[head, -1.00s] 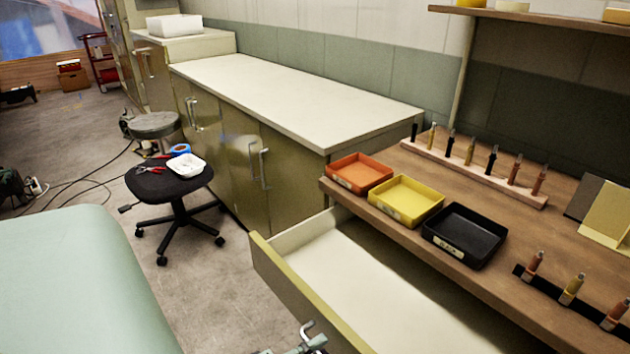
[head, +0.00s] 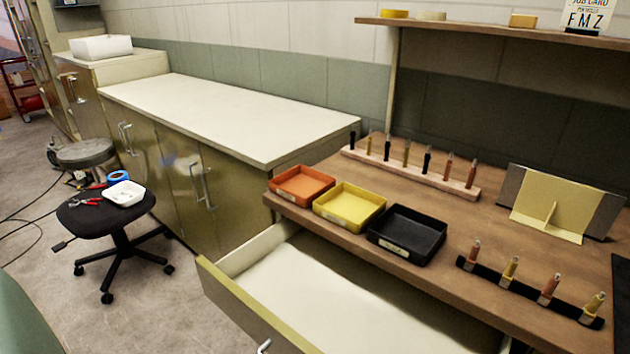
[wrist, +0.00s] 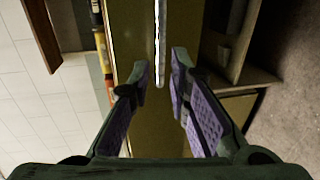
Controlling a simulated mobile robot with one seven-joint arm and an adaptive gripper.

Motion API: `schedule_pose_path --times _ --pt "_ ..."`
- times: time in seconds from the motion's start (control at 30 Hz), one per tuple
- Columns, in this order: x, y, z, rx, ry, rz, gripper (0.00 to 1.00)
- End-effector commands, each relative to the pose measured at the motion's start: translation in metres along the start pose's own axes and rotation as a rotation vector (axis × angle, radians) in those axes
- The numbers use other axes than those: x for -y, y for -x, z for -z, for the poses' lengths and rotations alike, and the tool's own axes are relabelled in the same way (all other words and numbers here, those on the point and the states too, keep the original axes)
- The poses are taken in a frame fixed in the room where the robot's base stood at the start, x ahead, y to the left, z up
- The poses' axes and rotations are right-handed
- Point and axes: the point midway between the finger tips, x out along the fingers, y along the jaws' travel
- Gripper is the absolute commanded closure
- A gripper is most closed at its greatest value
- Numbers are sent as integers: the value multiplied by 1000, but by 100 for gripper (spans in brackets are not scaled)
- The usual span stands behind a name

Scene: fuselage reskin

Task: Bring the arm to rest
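My gripper (wrist: 161,72) shows in the wrist view with its two purple-padded fingers apart. It is open, and nothing is held between the pads. A pale metal bar handle (wrist: 160,40) lies ahead of the fingertips, in line with the gap, on an olive-gold front (wrist: 134,38). I cannot tell how far the handle is from the fingertips. In the head view my arm and gripper do not show. An open drawer (head: 235,300) with a pale, empty-looking inside stands at the bottom centre, and part of its handle (head: 264,346) shows at the bottom edge.
The workbench (head: 330,235) above the drawer carries an orange tray (head: 301,185), a yellow tray (head: 349,207), a black tray (head: 407,235) and tool racks. A long cabinet (head: 230,115) stands behind. A stool (head: 105,222) holds a white tray and tools. Floor shows at left.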

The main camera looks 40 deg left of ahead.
Motion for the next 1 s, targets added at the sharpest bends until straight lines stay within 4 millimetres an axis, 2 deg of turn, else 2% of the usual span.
schedule_pose_path --times 0.2,0.43,0.6,1.0 --pt "0 -34 -2 5 1 2 82" --pt "0 -61 -1 2 1 1 82" --pt "0 -69 -1 1 -1 0 82" --pt "-3 -67 2 -7 -8 0 82"
